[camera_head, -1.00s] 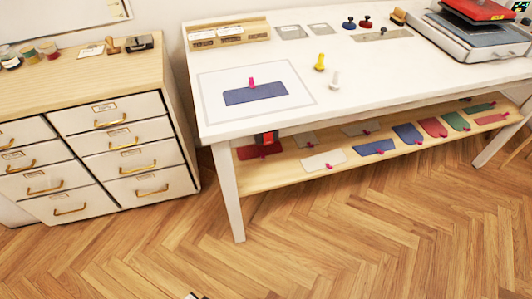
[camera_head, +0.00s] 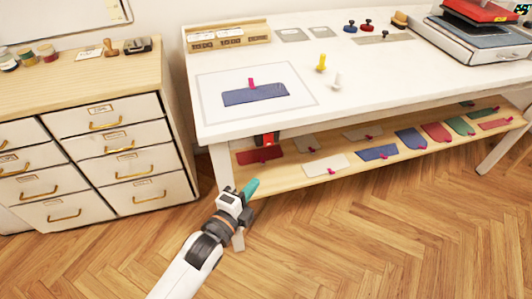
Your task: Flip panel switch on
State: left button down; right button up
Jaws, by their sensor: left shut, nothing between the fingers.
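A small red and black box (camera_head: 266,139) hangs under the front edge of the white table; it looks like the panel switch, but it is too small to tell which way it is set. My left gripper (camera_head: 251,187) is shut and empty, with a teal fingertip pointing up and to the right. In the picture it is below the box, in front of the lower shelf's left end, and apart from the box. My right gripper is not in view.
The white table (camera_head: 360,85) holds a blue fabric piece (camera_head: 255,94) and a heat press (camera_head: 475,35). Its wooden shelf (camera_head: 285,182) carries several fabric pieces. A drawer cabinet (camera_head: 95,85) stands at the left. The wooden floor in front is clear.

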pick_arm(q)
send_near(271, 145)
jog(key=w+d, duration=0.2)
jog(key=d, duration=0.3)
jog(key=w, duration=0.1)
jog(key=w+a, duration=0.1)
jog(key=w, duration=0.1)
jog(key=shift+w+a+f, duration=0.15)
jog(key=shift+a+f, duration=0.1)
jog(key=shift+a, duration=0.1)
jog(key=shift+w+a+b, duration=0.15)
jog(key=shift+w+b, duration=0.1)
jog(key=shift+b, duration=0.35)
jog(key=shift+f, duration=0.1)
